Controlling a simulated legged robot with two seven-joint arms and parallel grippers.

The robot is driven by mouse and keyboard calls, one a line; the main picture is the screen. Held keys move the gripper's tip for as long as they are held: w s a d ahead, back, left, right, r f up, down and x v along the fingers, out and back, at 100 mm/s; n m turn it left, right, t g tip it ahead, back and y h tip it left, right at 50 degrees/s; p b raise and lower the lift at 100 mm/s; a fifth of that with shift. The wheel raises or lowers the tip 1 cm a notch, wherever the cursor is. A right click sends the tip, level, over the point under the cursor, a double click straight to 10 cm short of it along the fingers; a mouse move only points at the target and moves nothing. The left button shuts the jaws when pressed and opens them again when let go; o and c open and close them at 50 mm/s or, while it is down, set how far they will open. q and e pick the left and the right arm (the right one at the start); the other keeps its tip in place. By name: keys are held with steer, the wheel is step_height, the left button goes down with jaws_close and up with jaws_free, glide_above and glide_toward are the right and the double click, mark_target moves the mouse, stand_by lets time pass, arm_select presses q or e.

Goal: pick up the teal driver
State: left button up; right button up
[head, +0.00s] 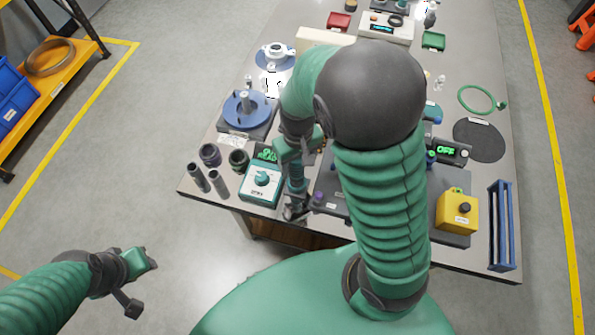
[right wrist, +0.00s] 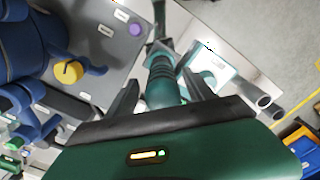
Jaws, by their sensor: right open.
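The teal driver (right wrist: 163,88) shows in the right wrist view as a ribbed teal handle with a grey part beyond it. It lies between the two dark fingers of my right gripper (right wrist: 160,95), which are spread apart on either side of it. In the head view the driver (head: 297,185) is near the table's front edge, just below my right gripper (head: 293,160). Its lower end meets a grey metal piece, and I cannot tell whether that is a holder. My left gripper (head: 138,272) is off the table at the lower left, away from the driver.
A teal-and-white dial box (head: 262,183) stands close left of the driver, with grey tubes (head: 208,180) beyond it. A purple knob (right wrist: 135,30) is nearby. A yellow block (head: 457,211) and blue rack (head: 502,225) stand at the right. My right arm hides the table's middle.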

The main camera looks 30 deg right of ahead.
steer(key=shift+f, duration=0.25)
steer(key=shift+a+r, duration=0.1)
steer(key=shift+a, duration=0.05)
steer(key=shift+c, duration=0.4)
jaws_close()
steer(key=shift+r, duration=0.15)
